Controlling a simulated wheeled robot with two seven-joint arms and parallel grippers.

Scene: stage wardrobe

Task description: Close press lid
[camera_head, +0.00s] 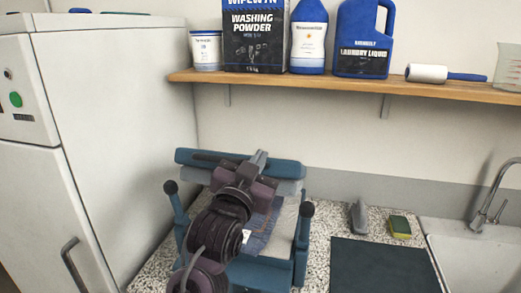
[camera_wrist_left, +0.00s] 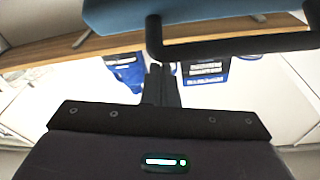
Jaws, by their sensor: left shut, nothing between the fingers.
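The blue press stands on the speckled counter, with its lid (camera_head: 288,168) raised at the back. Its base (camera_head: 262,274) has two upright arms with round dark knobs at the front. A blue striped cloth (camera_head: 262,238) lies on the bed, partly hidden by my left arm. My left gripper (camera_head: 260,158) is shut and empty, in front of the lid. My right gripper is out of view.
A wooden shelf (camera_head: 350,88) with washing powder (camera_head: 254,38), bottles and a lint roller (camera_head: 428,74) runs above the press. A white cabinet (camera_head: 110,110) stands left. An iron-like grey object (camera_head: 357,217), a sponge (camera_head: 400,226), a dark mat (camera_head: 382,268) and a sink (camera_head: 475,262) are right.

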